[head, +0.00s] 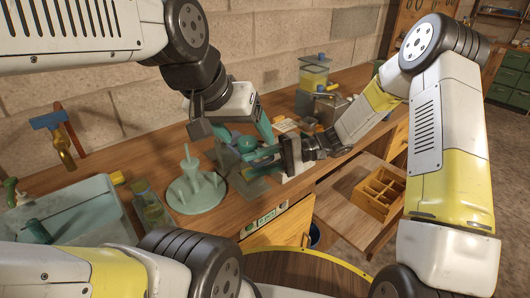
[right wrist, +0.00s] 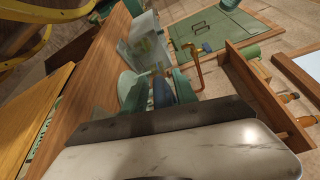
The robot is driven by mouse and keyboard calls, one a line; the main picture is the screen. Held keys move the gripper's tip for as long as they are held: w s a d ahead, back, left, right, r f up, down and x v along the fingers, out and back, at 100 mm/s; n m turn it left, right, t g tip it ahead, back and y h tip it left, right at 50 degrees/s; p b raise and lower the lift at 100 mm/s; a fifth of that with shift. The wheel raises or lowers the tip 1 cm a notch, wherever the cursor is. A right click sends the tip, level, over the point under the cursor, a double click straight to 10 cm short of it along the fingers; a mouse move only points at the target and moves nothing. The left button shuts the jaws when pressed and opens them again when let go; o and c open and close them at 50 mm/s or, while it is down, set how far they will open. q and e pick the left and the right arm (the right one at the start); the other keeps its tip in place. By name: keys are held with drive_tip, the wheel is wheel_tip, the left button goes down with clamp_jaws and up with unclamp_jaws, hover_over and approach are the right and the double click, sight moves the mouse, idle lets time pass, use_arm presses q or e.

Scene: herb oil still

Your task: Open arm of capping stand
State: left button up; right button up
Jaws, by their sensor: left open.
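The capping stand (head: 252,186), a grey-green piece on the bench, is largely hidden by my two grippers. My left gripper (head: 245,138) is open and points down just above and behind it. My right gripper (head: 262,158) reaches in from the right, with its fingers level and pointing left at the stand. In the right wrist view, a blue bar (right wrist: 162,90) lies between the two teal fingers of that gripper. It may be the stand's arm. I cannot tell whether the fingers press on it.
A green pegged rack (head: 195,188) stands left of the stand, beside a yellowish jar (head: 150,208) and a grey tub (head: 75,212). A wooden divided box (head: 378,193) sits on the lower shelf at right.

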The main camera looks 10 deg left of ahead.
drive_tip(key=shift+c, duration=0.4)
clamp_jaws()
drive_tip(key=shift+f, duration=0.1)
drive_tip(key=shift+d+f, duration=0.1)
drive_tip(key=shift+f, duration=0.05)
idle(0.7)
